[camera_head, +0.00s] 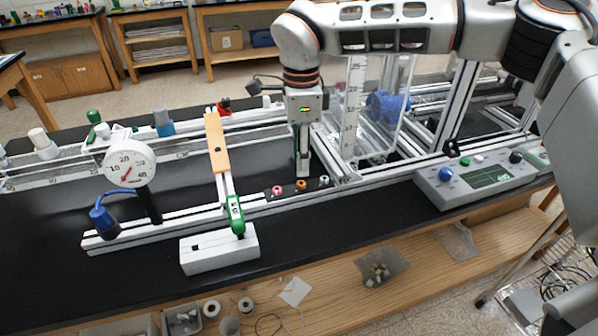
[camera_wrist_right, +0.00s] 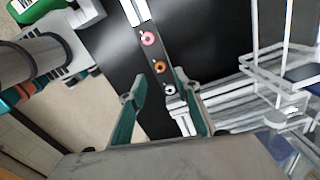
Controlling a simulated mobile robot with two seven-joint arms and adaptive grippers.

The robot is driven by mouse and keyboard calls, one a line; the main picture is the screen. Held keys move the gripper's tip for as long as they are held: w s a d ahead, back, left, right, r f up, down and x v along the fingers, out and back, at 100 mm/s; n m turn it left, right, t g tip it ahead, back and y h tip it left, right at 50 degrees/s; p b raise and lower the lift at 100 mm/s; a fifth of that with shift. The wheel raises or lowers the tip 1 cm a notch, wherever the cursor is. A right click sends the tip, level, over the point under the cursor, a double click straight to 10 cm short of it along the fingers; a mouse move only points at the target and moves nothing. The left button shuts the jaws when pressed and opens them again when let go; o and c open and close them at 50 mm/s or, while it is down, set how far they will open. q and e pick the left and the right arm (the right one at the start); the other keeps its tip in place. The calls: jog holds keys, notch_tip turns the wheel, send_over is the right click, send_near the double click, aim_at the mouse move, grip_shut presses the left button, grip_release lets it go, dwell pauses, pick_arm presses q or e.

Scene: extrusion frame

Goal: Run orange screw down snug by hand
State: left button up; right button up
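The orange screw (camera_head: 300,185) sits in a dark strip on the near rail, between a pink screw (camera_head: 277,190) and a pale screw (camera_head: 324,181). In the right wrist view the orange screw (camera_wrist_right: 159,67) is in the middle of the row, with the pink screw (camera_wrist_right: 148,38) above and the white one (camera_wrist_right: 170,89) below. My right gripper (camera_head: 302,172) points down just behind the row, apart from the screws. In the wrist view its two green-grey fingers (camera_wrist_right: 158,108) stand apart with nothing between them. My left gripper is not in view.
An orange bar (camera_head: 216,143) with a green-handled tool (camera_head: 236,214) crosses the rails to the left. A dial gauge (camera_head: 129,163) stands farther left. A clear enclosure (camera_head: 350,105) is close behind and right of the gripper. A control box (camera_head: 470,180) sits at right.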

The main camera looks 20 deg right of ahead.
aim_at(301, 186)
notch_tip(301, 186, down, 6)
jog(key=shift+r, duration=0.1)
grip_shut()
